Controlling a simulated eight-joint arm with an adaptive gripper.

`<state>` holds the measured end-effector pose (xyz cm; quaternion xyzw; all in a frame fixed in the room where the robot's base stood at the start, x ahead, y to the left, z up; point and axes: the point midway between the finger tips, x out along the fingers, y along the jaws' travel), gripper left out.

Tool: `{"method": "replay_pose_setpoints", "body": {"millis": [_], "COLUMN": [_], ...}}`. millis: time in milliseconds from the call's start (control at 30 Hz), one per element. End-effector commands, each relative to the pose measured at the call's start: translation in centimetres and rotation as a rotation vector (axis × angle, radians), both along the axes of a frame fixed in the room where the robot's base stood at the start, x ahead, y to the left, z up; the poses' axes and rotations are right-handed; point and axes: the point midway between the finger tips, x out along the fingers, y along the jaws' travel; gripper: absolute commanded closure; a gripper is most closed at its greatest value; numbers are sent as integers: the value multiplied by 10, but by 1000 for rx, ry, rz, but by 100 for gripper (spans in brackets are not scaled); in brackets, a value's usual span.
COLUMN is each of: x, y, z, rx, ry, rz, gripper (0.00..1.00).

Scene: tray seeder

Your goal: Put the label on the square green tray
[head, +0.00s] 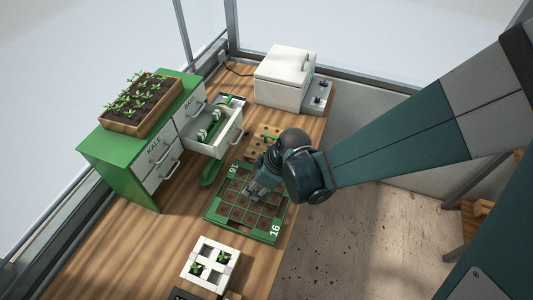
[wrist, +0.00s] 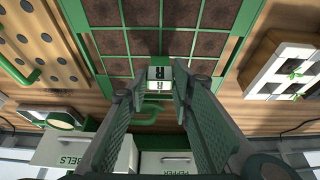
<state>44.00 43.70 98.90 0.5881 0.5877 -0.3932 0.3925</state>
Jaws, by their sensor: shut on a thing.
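The green tray (head: 263,233) lies on the wooden bench in the head view, marked "16" on its rim, with several brown soil cells. Its green frame (wrist: 238,45) and soil cells fill the top of the wrist view. My gripper (head: 252,192) is over the tray in the head view. In the wrist view my gripper (wrist: 161,76) is shut on a small white and green label (wrist: 158,73), held between the fingertips near the tray's edge. I cannot tell whether the label touches the tray. In the head view the label is not made out.
A white tray (head: 192,271) with seedlings stands near the front. A green cabinet (head: 115,160) stands at left with an open drawer (head: 222,142) and a planter (head: 120,125) on top. A holed board (head: 268,131) and a white machine (head: 282,80) are behind.

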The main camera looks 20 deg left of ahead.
Motion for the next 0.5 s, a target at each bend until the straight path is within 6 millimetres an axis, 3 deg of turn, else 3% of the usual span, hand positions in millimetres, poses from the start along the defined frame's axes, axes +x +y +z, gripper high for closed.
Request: {"method": "replay_pose_setpoints", "body": {"millis": [67,100,200,500], "x": [0,0,0,0], "y": [0,0,0,0], "z": [-3,-3,-2,-2], "rx": [0,0,0,0], "ry": [0,0,0,0], "rz": [0,0,0,0], "gripper": [84,75,62,61]}}
